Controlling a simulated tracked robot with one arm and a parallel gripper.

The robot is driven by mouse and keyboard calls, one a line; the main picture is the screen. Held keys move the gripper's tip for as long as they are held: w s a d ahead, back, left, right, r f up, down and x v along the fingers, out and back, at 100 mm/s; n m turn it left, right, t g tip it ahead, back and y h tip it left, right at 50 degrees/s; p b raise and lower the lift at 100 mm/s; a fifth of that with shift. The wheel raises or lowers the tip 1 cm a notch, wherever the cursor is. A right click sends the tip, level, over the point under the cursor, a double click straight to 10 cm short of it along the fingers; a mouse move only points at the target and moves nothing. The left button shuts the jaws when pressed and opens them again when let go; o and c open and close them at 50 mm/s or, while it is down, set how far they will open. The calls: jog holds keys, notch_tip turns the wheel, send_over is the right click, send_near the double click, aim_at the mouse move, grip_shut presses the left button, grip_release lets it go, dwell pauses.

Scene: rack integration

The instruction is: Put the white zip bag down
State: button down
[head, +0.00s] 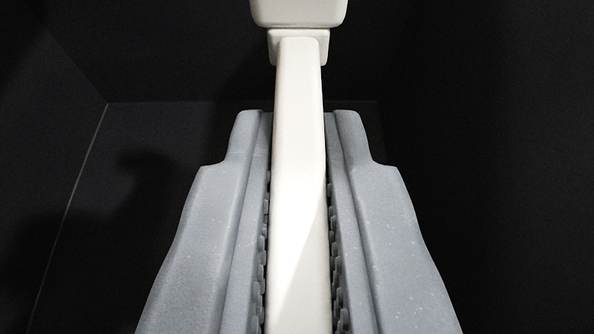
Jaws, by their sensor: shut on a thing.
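My gripper (298,122) shows as two pale grey fingers with ridged inner faces, shut on a white thing (298,190). This thing is long, smooth and bar-shaped, with a wider block at its far end at the top of the head view. It looks more like a solid bar than a bag, so I cannot tell whether it is the white zip bag. It runs between the fingers and out past their tips. Its near end is cut off by the bottom edge of the picture, and its far end by the top edge.
A dark surface (75,240) with a thin pale line lies at the left, with shadows on it. Dark wall-like faces stand at the back and right. The right side is too dark to make out. No other loose object shows.

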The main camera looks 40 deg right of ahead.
jog(key=shift+f, duration=0.5)
jog(key=c, duration=1.5)
grip_release()
jog(key=shift+r, duration=0.3)
jog(key=v, duration=0.2)
jog(key=p+v, duration=0.1)
jog(key=v, duration=0.1)
jog(key=p+v, duration=0.1)
jog(key=v, duration=0.1)
jog(key=shift+s+a+r, duration=0.1)
jog(key=shift+a+r, duration=0.05)
jog(key=shift+r, duration=0.25)
jog(key=shift+s+a+r+p, duration=0.15)
jog(key=shift+s+a+p, duration=0.2)
jog(key=shift+s, duration=0.15)
